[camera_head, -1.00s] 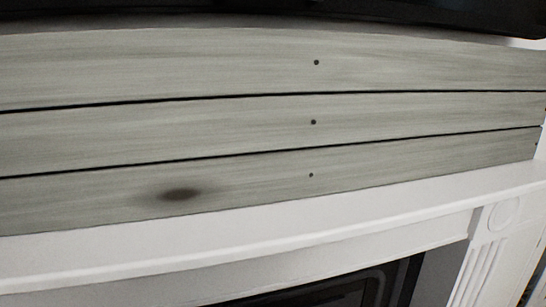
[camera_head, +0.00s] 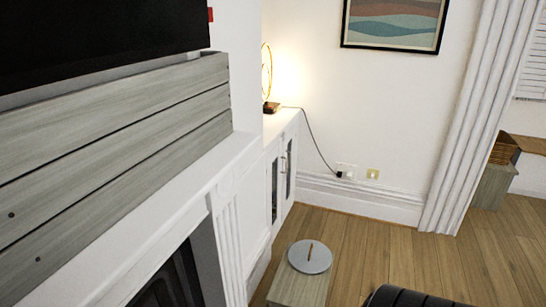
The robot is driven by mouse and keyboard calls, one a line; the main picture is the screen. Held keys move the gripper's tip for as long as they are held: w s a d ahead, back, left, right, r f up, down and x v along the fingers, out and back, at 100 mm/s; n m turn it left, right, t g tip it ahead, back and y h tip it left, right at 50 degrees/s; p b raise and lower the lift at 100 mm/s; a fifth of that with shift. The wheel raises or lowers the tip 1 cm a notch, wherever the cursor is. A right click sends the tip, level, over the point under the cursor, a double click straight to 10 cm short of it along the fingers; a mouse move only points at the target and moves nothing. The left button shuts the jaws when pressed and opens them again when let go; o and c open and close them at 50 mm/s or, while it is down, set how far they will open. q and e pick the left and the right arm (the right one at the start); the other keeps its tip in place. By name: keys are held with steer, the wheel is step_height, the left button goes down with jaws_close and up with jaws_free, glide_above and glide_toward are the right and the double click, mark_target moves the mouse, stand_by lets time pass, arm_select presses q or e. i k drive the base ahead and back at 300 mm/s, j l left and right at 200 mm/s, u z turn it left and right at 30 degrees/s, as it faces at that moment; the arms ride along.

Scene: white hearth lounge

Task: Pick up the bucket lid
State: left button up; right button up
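A round grey lid (camera_head: 310,257) with a brown bar handle on top lies flat on a small wooden stand or box (camera_head: 300,288) at the lower middle. The stand is on the floor beside the white cabinet. The lower part of the stand is cut off by the picture's edge. Neither of my grippers shows in the head view.
The white fireplace mantel (camera_head: 165,195) fills the left side. A white cabinet (camera_head: 283,170) with a lit lamp (camera_head: 267,80) stands beyond it. A black ribbed rounded object (camera_head: 408,297) is at the bottom right. Wooden floor (camera_head: 420,260) is open at the right.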

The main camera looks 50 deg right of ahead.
mark_target(310, 253)
steer(key=z, duration=2)
steer(key=i+l, duration=0.15)
steer(key=l+u, duration=0.05)
steer(key=l, duration=0.05)
